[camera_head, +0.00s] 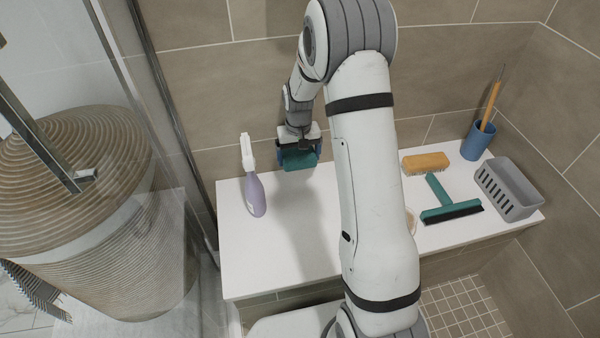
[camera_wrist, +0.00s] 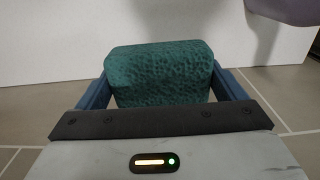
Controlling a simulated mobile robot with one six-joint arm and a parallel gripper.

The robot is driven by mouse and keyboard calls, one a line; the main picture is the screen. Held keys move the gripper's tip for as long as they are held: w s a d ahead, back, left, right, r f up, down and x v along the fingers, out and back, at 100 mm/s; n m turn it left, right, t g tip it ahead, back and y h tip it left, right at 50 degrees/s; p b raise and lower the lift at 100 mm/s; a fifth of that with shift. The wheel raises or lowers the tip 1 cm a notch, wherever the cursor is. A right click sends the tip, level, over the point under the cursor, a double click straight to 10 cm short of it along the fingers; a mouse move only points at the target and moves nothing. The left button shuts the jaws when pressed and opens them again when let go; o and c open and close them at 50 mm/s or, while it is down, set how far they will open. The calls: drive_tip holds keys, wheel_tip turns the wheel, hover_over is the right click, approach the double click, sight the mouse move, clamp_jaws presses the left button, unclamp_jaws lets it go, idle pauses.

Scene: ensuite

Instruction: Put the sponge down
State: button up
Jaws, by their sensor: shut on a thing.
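The sponge (camera_head: 299,160) is a dark teal block with a pitted surface. My gripper (camera_head: 298,156) is shut on it, with blue fingers at its two sides. In the wrist view the sponge (camera_wrist: 160,74) sits between the fingers of my gripper (camera_wrist: 165,88). In the head view it is over the back part of the white ledge (camera_head: 270,255), near the tiled wall. A shadow lies on the ledge below it, so it seems to be held above the surface.
A purple spray bottle (camera_head: 255,192) stands just left of my gripper. To the right are a yellow brush (camera_head: 426,162), a teal squeegee (camera_head: 450,210), a blue cup (camera_head: 477,141) and a grey basket (camera_head: 508,188). The ledge front of my gripper is clear.

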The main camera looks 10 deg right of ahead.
sight(299, 178)
wheel_tip(299, 178, down, 7)
drive_tip(key=shift+s+r+b, duration=0.15)
drive_tip(key=shift+r+b, duration=0.05)
drive_tip(key=shift+b, duration=0.95)
drive_tip(key=shift+w+f, duration=0.2)
drive_tip(key=shift+f, duration=0.15)
drive_tip(key=shift+r, duration=0.15)
drive_tip(key=o, duration=0.7)
